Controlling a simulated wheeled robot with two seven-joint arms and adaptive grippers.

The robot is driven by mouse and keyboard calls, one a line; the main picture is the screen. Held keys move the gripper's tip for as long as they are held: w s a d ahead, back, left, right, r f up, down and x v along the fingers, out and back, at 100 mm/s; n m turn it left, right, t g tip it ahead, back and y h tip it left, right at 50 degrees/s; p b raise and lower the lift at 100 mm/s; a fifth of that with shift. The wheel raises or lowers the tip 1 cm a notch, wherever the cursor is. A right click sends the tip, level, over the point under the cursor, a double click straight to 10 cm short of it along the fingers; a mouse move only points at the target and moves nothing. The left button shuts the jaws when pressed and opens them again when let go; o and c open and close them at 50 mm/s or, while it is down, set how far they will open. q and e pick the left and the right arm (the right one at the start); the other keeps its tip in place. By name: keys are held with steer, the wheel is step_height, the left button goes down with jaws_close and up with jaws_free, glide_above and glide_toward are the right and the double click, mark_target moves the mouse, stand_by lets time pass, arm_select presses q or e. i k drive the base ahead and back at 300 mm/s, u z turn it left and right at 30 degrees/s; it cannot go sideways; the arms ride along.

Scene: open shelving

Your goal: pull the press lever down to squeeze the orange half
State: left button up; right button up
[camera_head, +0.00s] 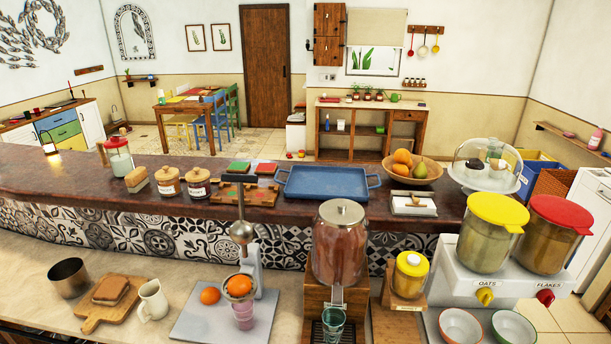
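The citrus press (254,264) stands on a pale grey board (190,328) on the near counter, left of the middle. Its lever (241,205) points up, with a round metal press head (242,232) on it. The orange half (239,286) sits in the press below the head, with a visible gap between them. A pinkish glass (243,316) stands under the orange half. Neither of my grippers shows in the head view.
Right of the press stands a drink dispenser (339,245) with a glass (333,320) under it. A white jug (152,300), a bread board (100,316) and a metal pot (69,278) stand to the left. The raised dark counter (420,215) runs behind.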

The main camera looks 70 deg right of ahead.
mark_target(242, 232)
steer(key=z, duration=2.15)
